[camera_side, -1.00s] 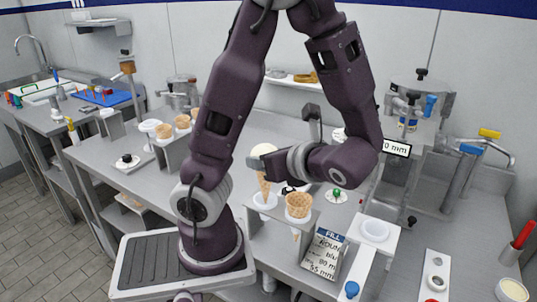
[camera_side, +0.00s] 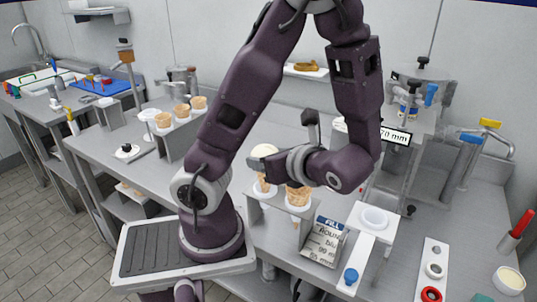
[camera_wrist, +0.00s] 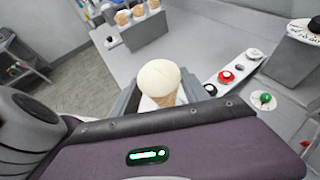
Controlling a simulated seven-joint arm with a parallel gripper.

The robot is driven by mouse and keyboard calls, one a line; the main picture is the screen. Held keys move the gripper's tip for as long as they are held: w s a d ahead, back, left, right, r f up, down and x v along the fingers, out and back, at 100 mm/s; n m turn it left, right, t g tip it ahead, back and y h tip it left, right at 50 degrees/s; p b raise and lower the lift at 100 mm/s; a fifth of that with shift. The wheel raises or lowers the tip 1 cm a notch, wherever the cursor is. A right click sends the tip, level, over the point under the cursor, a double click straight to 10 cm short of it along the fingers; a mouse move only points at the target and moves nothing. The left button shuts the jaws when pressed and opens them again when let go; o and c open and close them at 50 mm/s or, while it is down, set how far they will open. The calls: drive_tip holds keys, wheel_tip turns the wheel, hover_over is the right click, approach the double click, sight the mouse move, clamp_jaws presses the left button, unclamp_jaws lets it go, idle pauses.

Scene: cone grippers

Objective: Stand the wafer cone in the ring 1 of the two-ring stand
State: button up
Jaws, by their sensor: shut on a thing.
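The wafer cone (camera_side: 264,171), topped with a round cream-coloured scoop (camera_side: 263,151), is held upright in my gripper (camera_side: 271,160). In the wrist view the scoop (camera_wrist: 159,76) and a little of the cone show between the grey fingers of my gripper (camera_wrist: 160,97), which is shut on it. The cone is over the left ring of the two-ring stand (camera_side: 279,210). Its tip is at or in that ring, but I cannot tell how deep. Another cone (camera_side: 298,195) stands in the right ring, close beside my gripper, its top partly hidden. No ring number is readable.
A sign (camera_side: 324,242) and a white plate with a cup (camera_side: 374,219) stand right of the two-ring stand. A rack with several empty cones (camera_side: 182,112) is at the back left. A panel with round buttons (camera_side: 432,270) lies at the right.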

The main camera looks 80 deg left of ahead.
sight(268, 186)
drive_tip(key=shift+f, duration=2.5)
drive_tip(key=o, duration=0.9)
drive_tip(key=shift+d, duration=0.1)
drive_tip(key=v, duration=0.7)
